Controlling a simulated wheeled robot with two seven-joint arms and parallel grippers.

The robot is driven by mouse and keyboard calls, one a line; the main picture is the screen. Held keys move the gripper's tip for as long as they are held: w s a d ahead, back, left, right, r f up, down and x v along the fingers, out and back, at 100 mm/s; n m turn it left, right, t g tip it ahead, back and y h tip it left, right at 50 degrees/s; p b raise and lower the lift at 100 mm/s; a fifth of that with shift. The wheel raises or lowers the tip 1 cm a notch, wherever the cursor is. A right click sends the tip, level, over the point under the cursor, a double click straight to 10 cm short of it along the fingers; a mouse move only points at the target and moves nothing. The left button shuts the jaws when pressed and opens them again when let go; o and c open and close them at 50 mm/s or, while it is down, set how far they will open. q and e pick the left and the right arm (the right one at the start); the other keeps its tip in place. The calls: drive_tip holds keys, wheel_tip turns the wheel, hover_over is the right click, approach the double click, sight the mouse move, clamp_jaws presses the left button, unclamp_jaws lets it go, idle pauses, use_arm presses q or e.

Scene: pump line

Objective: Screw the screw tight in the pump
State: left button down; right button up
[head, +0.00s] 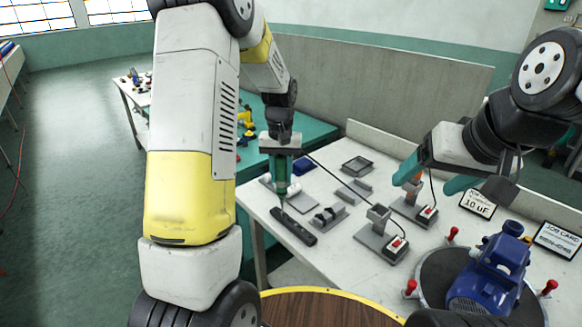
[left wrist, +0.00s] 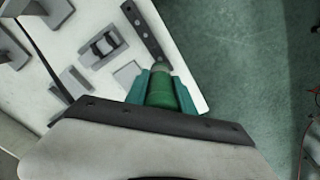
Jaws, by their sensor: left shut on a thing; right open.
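My left gripper (head: 281,152) is shut on a green screwdriver (head: 281,175), held upright with its shaft pointing down. Its tip is over or at a dark strip with holes (head: 293,227) near the table's left edge; I cannot tell if it touches. In the left wrist view, the screwdriver (left wrist: 161,90) sits between the teal fingers, with the strip (left wrist: 148,36) just beyond it. The blue pump (head: 490,275) lies on a round dark plate at the lower right. My right gripper (head: 435,178) is open above the table. I cannot make out a screw.
Two grey holders with red switches (head: 381,237) (head: 414,207) stand mid-table; an orange-handled tool (head: 412,186) is at the further one. Red knobs (head: 410,288) ring the pump's plate. Two sign cards (head: 478,203) (head: 557,240) stand at the right. A grey tray (head: 357,165) lies further back.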

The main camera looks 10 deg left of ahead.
sight(282, 156)
use_arm(q)
drive_tip(key=shift+r, duration=2.3)
drive_tip(key=shift+d, duration=0.1)
